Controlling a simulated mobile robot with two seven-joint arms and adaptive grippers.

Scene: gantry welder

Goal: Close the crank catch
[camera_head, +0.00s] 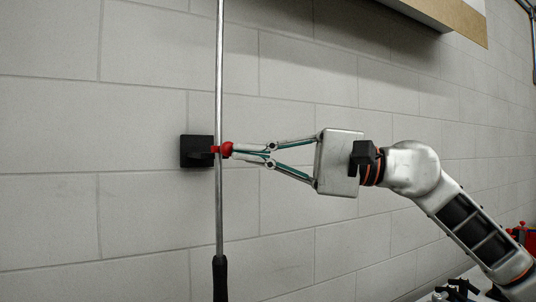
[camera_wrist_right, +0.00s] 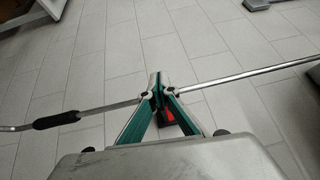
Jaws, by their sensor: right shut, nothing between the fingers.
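The crank (camera_head: 220,80) is a long metal rod that hangs upright in front of the wall in the head view, with a black grip (camera_head: 220,278) at its lower end. The crank catch has a black square wall plate (camera_head: 190,151) and a red part (camera_head: 227,149) at the rod. My right gripper (camera_head: 236,152) is shut, with its tips at the red part; whether they touch it I cannot tell. In the right wrist view the rod (camera_wrist_right: 235,77) passes behind the fingertips (camera_wrist_right: 158,82), and the catch (camera_wrist_right: 168,128) is partly hidden between the fingers. My left gripper is not in view.
The pale block wall (camera_head: 80,220) stands right behind the crank and is otherwise bare around it. A wood-edged box or shelf (camera_head: 440,15) juts out at the upper right. Red and dark items (camera_head: 524,236) show at the lower right.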

